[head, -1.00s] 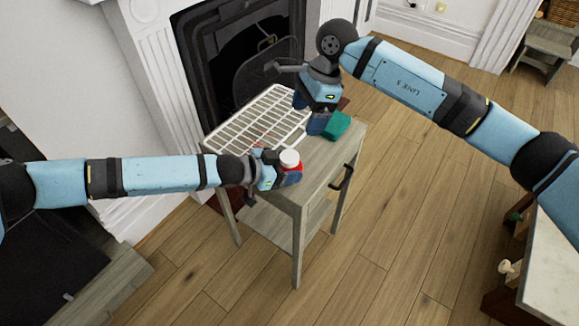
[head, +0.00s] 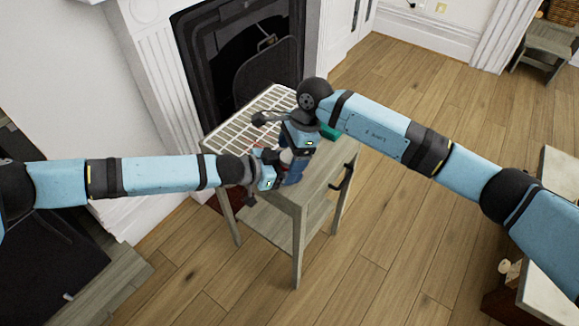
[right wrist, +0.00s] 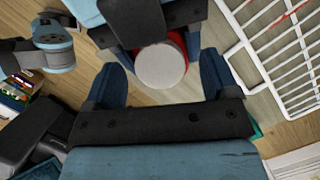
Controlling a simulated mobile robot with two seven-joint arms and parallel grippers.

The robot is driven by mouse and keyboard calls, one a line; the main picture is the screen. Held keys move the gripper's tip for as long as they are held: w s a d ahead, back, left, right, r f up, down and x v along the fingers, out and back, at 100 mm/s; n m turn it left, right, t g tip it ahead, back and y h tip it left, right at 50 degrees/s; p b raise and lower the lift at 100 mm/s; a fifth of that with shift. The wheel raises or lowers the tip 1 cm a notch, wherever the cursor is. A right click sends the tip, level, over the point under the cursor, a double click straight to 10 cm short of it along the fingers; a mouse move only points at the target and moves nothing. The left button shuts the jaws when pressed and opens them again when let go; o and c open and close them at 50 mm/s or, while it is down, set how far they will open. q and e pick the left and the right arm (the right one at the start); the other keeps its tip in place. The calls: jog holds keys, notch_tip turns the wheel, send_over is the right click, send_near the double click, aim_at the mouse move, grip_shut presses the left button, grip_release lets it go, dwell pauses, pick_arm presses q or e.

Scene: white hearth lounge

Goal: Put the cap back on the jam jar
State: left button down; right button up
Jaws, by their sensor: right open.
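The jam jar is red with a white cap (right wrist: 161,65) on top. In the right wrist view the cap shows as a round disc over the red jar body (right wrist: 178,38). I cannot tell whether the cap is seated or just resting on the jar. My left gripper (head: 278,172) is shut on the jar at the small table's near edge. My right gripper (head: 290,175) is open and points down over the jar. In the right wrist view its fingertips stand on either side of the cap, with gaps. In the head view the right gripper hides most of the jar.
The small grey wooden table (head: 318,178) has a dark handle (head: 341,177) on its side. A white wire rack (head: 245,125) lies on its far left part. A green block (head: 330,131) sits behind my right gripper. A fireplace (head: 240,50) stands behind.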

jog(key=shift+f, duration=0.1)
jog(key=shift+c, duration=0.5)
jog(key=c, duration=1)
jog(key=shift+s+m+t, duration=0.1)
jog(key=shift+m+t, duration=0.4)
jog(key=shift+m, duration=1.2)
jog(key=shift+c, duration=0.2)
jog(key=o, duration=1)
